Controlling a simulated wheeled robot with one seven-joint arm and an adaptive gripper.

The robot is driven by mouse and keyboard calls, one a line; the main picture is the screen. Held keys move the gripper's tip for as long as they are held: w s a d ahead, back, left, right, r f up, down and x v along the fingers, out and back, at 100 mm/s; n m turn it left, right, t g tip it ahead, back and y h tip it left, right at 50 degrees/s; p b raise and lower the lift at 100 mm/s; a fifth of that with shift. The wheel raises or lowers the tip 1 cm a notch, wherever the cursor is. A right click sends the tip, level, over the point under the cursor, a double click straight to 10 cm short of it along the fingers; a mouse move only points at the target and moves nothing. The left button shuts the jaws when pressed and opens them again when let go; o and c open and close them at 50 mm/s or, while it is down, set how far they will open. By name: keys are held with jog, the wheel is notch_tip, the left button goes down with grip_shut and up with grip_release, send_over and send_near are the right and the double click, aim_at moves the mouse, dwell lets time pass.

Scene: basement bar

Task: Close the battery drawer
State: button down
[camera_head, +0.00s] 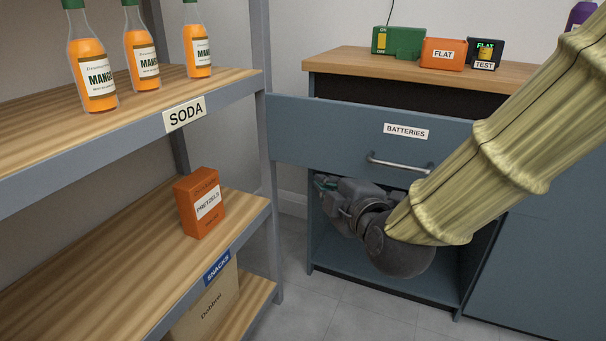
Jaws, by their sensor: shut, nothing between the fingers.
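The battery drawer (320,125) is a blue-grey drawer with a white "BATTERIES" label (406,131) and a metal bar handle (399,163). It stands pulled out from the cabinet, with a dark gap showing between its front and the wooden top. My gripper (322,184) is low, just below the drawer front in the picture and left of the handle, before the open lower compartment. It is shut and empty. Its fingertips are small and partly hidden; I cannot tell whether they touch the drawer. My sleeved arm covers the drawer's right end.
The cabinet's wooden top (345,62) holds a green charger (398,41), an orange "FLAT" box (443,53) and a dark tester (484,54). A shelf rack (262,60) with mango bottles (141,55) and a pretzel box (200,202) stands close on the left. Grey floor (340,310) shows between.

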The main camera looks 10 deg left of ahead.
jog(key=s+a+r+n+t+y+b, duration=0.1)
jog(key=n+b, duration=0.1)
jog(key=s+a+r+n+b, duration=0.1)
jog(key=a+r+b, duration=0.1)
jog(key=b, duration=0.1)
jog(key=shift+s+n+t+y, duration=0.35)
jog(key=shift+n+t+y, duration=0.05)
jog(key=shift+w+p, duration=0.2)
jog(key=shift+p, duration=0.35)
jog(key=shift+w+a+p, duration=0.1)
jog(key=shift+w+p, duration=0.25)
jog(key=shift+p, duration=0.75)
jog(key=shift+w+a+p, duration=0.1)
jog(key=shift+w+p, duration=0.1)
jog(key=shift+p, duration=0.85)
jog(key=p, duration=0.5)
jog(key=shift+w+a+p, duration=0.2)
jog(key=shift+a+p, duration=0.15)
